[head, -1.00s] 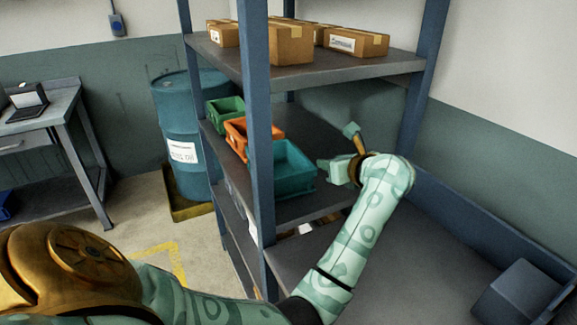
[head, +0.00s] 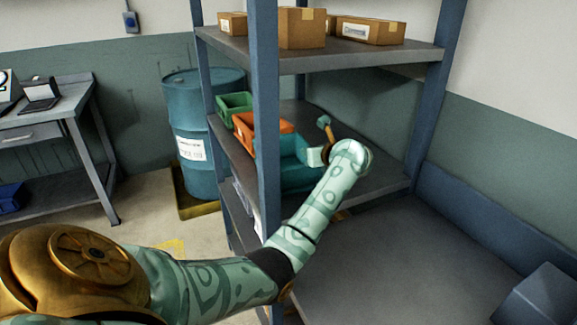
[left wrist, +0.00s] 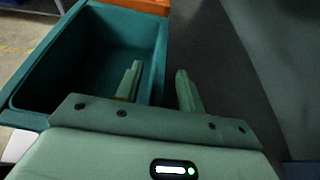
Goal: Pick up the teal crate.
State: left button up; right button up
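The teal crate (head: 296,181) sits on the middle shelf of the blue rack, in front of the orange crate. In the left wrist view the teal crate (left wrist: 85,50) looks empty inside. My left gripper (head: 313,141) is at the crate's right side and hides part of it. In the left wrist view the left gripper's fingers (left wrist: 160,82) are apart. One finger lies over the crate's inside and the other is outside, with the right wall between them. I cannot tell whether they touch the wall. My right gripper is not in view.
The orange crate (head: 262,134) and a green crate (head: 234,104) stand in line behind the teal one. A blue rack post (head: 266,120) rises close to the left. Cardboard boxes (head: 300,28) sit on the shelf above. The shelf right of my gripper is clear.

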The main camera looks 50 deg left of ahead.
pick_arm(q)
jog(key=shift+r, duration=0.1)
grip_shut()
jog(key=shift+r, duration=0.1)
